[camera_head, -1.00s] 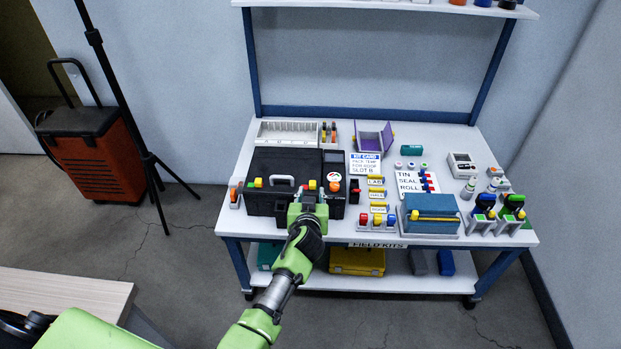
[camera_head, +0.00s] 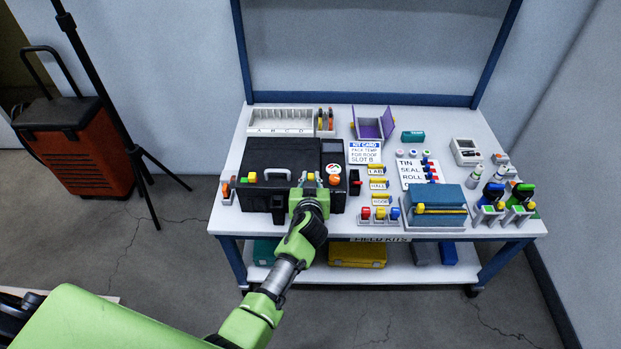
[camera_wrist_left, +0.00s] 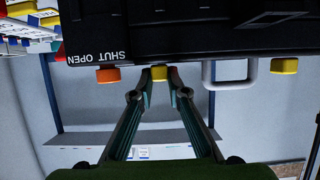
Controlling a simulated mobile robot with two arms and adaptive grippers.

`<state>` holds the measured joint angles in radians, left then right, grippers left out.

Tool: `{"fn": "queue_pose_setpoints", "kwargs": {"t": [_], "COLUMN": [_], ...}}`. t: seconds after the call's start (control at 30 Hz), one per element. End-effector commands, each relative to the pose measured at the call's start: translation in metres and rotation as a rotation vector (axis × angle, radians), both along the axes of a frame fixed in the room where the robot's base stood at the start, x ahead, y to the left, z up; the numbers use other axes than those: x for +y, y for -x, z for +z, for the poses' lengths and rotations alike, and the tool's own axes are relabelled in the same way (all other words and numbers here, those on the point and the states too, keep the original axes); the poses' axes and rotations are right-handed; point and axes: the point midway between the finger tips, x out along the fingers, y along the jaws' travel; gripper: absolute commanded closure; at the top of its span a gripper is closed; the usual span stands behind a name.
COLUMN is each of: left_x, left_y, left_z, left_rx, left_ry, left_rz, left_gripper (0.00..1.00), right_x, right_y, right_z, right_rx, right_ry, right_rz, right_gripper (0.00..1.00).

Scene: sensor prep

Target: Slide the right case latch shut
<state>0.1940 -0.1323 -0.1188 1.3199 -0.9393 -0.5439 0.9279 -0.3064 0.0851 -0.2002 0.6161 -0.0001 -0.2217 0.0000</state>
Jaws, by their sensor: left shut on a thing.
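The black case (camera_head: 262,158) lies on the white table with its front toward me. Its right latch is a yellow tab (camera_wrist_left: 159,73) that sits between my left fingertips in the wrist view. My left gripper (camera_head: 310,184) is at the case's front and shut on this right latch; the wrist view shows its two fingers (camera_wrist_left: 160,84) on either side of the tab. The left latch (camera_head: 252,177), also yellow, is apart from the gripper. An orange knob (camera_wrist_left: 108,75) stands beside the right latch, near upside-down SHUT and OPEN lettering. My right gripper is out of view.
A white handle (camera_head: 275,174) is between the latches. Small red, yellow and blue pegs (camera_head: 380,214) and a teal box (camera_head: 438,196) stand to the right. A white slotted tray (camera_head: 281,120) is behind the case. Floor in front of the table is clear.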

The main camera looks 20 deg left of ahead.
Motion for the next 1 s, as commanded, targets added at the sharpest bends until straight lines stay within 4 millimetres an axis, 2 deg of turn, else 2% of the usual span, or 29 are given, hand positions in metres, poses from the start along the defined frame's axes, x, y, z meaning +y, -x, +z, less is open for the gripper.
{"fn": "queue_pose_setpoints", "kwargs": {"t": [0.17, 0.37, 0.6, 0.63, 0.7, 1.0], "left_x": [0.003, 0.025, 0.028, 0.028, 0.028, 0.027], "left_y": [0.001, 0.007, 0.007, 0.007, 0.007, 0.008], "left_z": [0.0, 0.0, -0.001, 0.0, 0.0, 0.0], "left_rx": [0.001, 0.001, 0.001, 0.001, 0.002, 0.001], "left_ry": [0.001, 0.0, -0.001, -0.001, -0.002, -0.001], "left_rz": [0.0, 0.002, 0.004, 0.004, 0.003, 0.003], "left_gripper": [1.0, 1.0, 1.0, 0.8, 0.68, 0.68], "right_x": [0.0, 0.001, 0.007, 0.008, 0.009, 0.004], "right_y": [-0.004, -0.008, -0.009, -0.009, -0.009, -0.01], "right_z": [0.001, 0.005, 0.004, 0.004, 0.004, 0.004], "right_rx": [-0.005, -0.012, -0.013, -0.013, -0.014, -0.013], "right_ry": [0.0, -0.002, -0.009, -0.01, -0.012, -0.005], "right_rz": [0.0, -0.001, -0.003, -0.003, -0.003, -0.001], "right_gripper": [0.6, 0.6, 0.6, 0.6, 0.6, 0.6]}}
